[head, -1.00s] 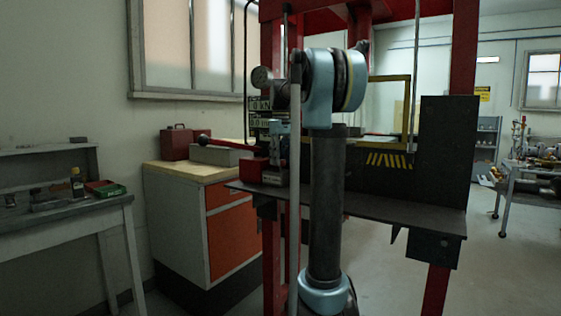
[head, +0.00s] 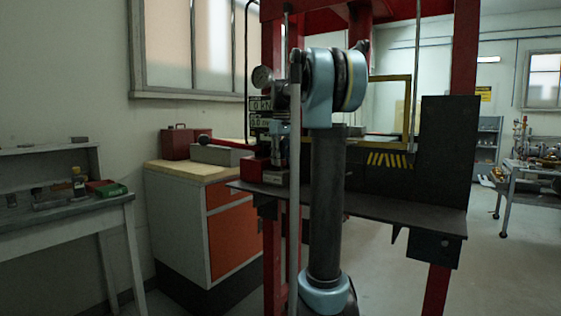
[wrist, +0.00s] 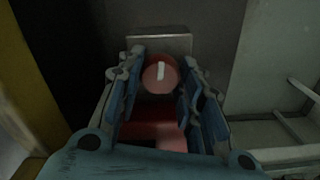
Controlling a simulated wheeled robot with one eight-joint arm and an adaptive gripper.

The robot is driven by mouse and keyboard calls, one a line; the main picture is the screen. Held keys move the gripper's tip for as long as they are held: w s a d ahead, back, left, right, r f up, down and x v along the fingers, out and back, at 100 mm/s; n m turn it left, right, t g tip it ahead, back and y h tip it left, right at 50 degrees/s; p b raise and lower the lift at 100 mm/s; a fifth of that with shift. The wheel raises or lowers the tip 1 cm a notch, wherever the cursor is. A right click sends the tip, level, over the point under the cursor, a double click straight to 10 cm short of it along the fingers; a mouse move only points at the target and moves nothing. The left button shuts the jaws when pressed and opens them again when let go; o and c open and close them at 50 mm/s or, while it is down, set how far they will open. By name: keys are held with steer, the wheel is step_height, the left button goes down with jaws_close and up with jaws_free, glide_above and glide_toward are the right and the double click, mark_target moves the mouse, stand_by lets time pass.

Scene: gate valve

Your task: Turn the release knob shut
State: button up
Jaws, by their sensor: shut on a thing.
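The release knob (wrist: 159,80) is a round red knob with a white stripe on its face. In the wrist view it sits between the two blue-grey fingers of my gripper (wrist: 162,68), which are shut on it. The stripe stands nearly upright in that view. More red body shows below the knob, with a grey plate behind it. In the head view my gripper (head: 278,140) hangs down over the red pump unit (head: 252,168) on the press; the knob cannot be made out there.
The red press frame (head: 465,60) and its dark shelf (head: 360,208) surround the work spot. A red lever (head: 228,143) reaches left from the pump. A gauge (head: 262,77) and displays (head: 259,112) are close behind my wrist. An orange-fronted cabinet (head: 231,235) stands left.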

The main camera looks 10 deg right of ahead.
steer(key=m, duration=0.8)
steer(key=shift+m, duration=0.4)
steer(key=m, duration=0.4)
steer(key=shift+m, duration=1.8)
steer(key=o, duration=0.8)
steer(key=shift+w+a, duration=0.1)
step_height(320, 180, up, 12)
